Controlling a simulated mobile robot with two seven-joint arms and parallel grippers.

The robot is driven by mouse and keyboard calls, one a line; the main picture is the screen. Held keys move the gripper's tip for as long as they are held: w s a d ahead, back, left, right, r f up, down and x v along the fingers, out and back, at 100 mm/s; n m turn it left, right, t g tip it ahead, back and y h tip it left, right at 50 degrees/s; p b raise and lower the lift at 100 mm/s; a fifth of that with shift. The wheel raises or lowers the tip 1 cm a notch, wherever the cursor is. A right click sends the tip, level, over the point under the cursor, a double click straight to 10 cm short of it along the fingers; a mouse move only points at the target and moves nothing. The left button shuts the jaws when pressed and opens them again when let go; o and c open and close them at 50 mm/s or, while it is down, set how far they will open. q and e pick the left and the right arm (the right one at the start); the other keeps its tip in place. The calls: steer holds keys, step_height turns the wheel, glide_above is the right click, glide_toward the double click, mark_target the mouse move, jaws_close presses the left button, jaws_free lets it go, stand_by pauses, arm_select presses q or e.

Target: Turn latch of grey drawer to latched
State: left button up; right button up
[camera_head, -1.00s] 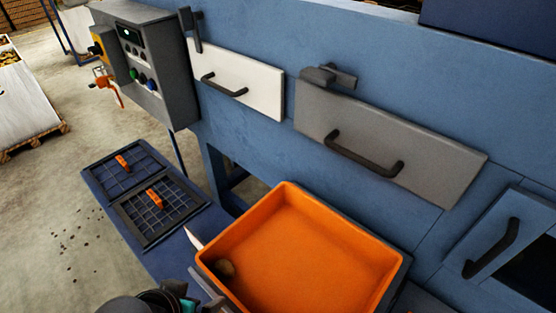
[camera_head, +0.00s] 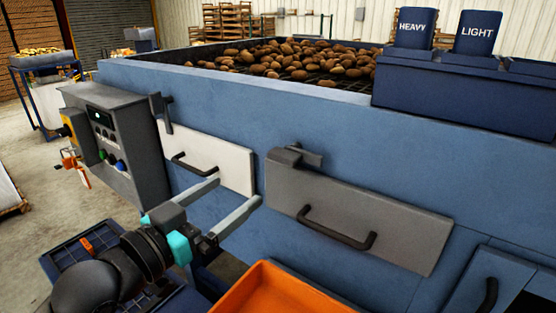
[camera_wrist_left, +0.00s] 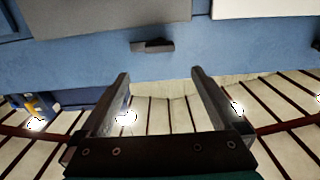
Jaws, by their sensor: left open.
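The grey drawer (camera_head: 350,210) is in the blue machine wall, with a dark bar handle (camera_head: 335,228) on its front. Its dark latch (camera_head: 287,157) sits at the drawer's upper left corner and lies roughly sideways. The latch also shows in the left wrist view (camera_wrist_left: 152,46), ahead of the fingers, in a picture that looks upside down. My left gripper (camera_head: 236,192) is open and empty, in front of the white drawer, left of and below the latch. Its fingers (camera_wrist_left: 160,85) do not touch the latch. My right gripper is not in view.
The white drawer (camera_head: 230,158) has its own latch (camera_head: 161,112), hanging upright at its upper left. A grey control box (camera_head: 115,140) stands at the left. An orange tray (camera_head: 265,290) is below the drawers. Potatoes (camera_head: 290,60) lie on top of the machine.

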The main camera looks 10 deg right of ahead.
mark_target(279, 160)
arm_select(q)
steer(key=p+x, duration=0.2)
steer(key=x, duration=1.2)
steer(key=shift+w+d, duration=0.1)
steer(key=shift+d, duration=0.1)
steer(key=shift+c, duration=0.2)
steer(key=shift+f, duration=0.1)
jaws_close()
